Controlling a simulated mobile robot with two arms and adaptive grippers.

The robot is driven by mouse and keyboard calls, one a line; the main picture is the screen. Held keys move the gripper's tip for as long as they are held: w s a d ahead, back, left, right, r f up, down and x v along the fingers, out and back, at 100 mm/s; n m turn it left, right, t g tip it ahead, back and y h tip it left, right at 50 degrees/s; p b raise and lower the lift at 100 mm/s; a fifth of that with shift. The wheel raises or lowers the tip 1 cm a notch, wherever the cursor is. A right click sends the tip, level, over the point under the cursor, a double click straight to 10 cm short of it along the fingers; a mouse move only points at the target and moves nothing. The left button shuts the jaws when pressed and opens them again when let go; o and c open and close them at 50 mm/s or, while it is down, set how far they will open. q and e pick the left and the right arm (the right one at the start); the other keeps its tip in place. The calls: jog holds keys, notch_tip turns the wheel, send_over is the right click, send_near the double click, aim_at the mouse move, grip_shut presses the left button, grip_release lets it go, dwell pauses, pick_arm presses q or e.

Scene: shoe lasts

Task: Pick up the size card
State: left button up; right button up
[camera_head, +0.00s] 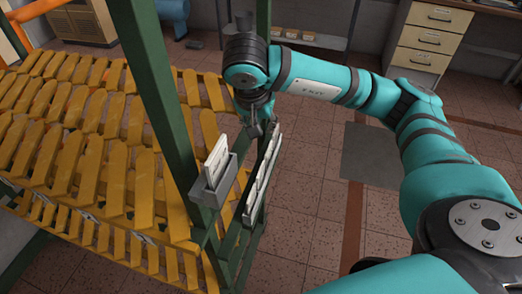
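White cards (216,157) stand upright in a small grey holder (226,182) fixed to a green post. More thin white cards (262,174) sit in a slim rack just to the right; I cannot tell which is the size card. My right gripper (257,128) comes in from the right and points down, close above the far end of the slim rack. Its fingertips are small and dark, so I cannot tell whether they touch or hold a card. My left gripper is not in view.
Green posts (160,90) stand close to my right gripper. A drawer cabinet (428,40) stands at the back right. The tiled floor (310,215) is clear right of the posts.

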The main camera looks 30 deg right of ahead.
send_near(269, 148)
jog(key=x, duration=0.4)
jog(key=shift+s+a+f+p, duration=0.1)
jog(key=shift+s+f+p, duration=0.15)
jog(key=shift+p, duration=0.1)
jog(key=shift+w+f, duration=0.1)
jog(key=shift+f, duration=0.2)
jog(key=x, duration=0.1)
jog(key=p+x, duration=0.1)
jog(key=x, duration=0.2)
jog(key=shift+w+d+f, duration=0.2)
jog(key=shift+w+d, duration=0.1)
jog(key=shift+w, duration=0.05)
jog(key=shift+w+d+f+p, duration=0.1)
jog(key=shift+f+p, duration=0.2)
jog(key=shift+f, duration=0.15)
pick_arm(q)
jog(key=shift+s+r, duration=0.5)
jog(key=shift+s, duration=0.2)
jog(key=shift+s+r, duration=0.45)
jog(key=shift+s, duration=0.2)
pick_arm(e)
grip_shut()
